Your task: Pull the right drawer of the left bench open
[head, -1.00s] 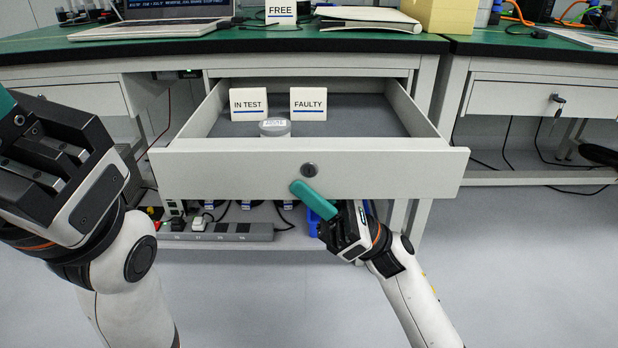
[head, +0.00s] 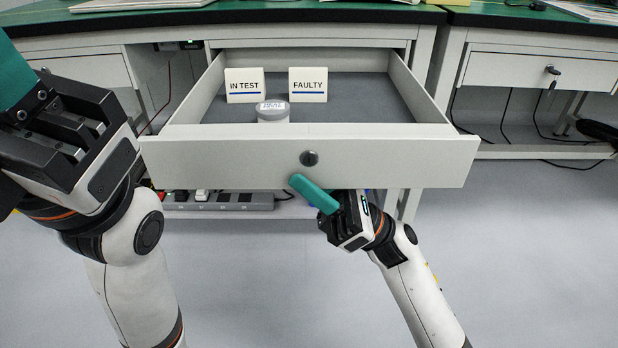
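The right drawer (head: 228,158) of the left bench (head: 310,14) is pulled well out. Its pale front has a round dark lock (head: 309,158). Inside stand an "IN TEST" card (head: 244,86), a "FAULTY" card (head: 308,85) and a small grey-lidded round container (head: 273,110). My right gripper (head: 298,182) is at the lower edge of the drawer front, just below the lock. One teal finger shows; I cannot tell whether it touches the drawer. My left gripper (head: 12,75) is raised at the left edge, away from the drawer, its fingertips out of view.
Another bench with a closed drawer (head: 510,74) and a key in its lock (head: 552,70) stands to the right. A power strip (head: 225,203) lies on the shelf below the open drawer. Cables hang under both benches. The floor at the front right is clear.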

